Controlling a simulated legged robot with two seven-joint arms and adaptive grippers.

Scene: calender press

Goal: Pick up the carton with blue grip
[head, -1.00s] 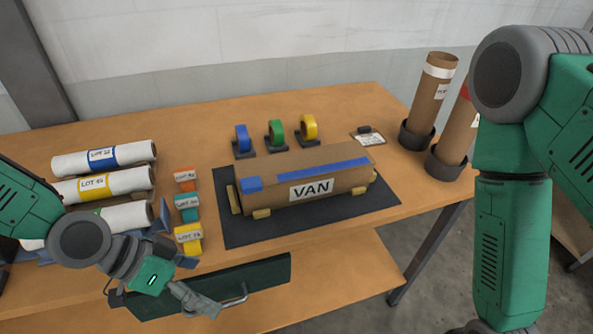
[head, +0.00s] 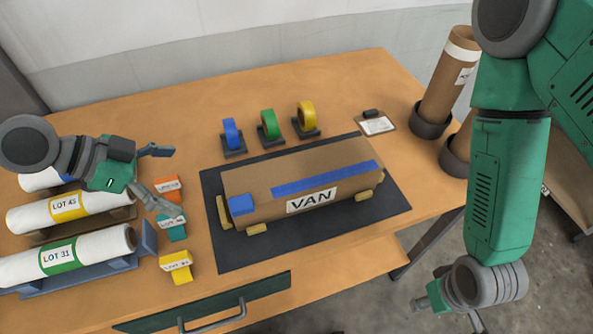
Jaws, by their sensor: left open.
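The brown carton (head: 270,180), marked VAN, lies on a dark mat (head: 300,250). My right gripper (head: 433,298) is at the lower right, off the table's front edge.
White rolls (head: 70,262) lie in a rack at left. Orange (head: 168,187), teal (head: 172,228) and yellow (head: 177,265) labelled pieces lie between rack and mat. Tape rolls (head: 268,125) stand behind the carton. A clipboard (head: 377,124) and cardboard tubes (head: 450,75) are at right.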

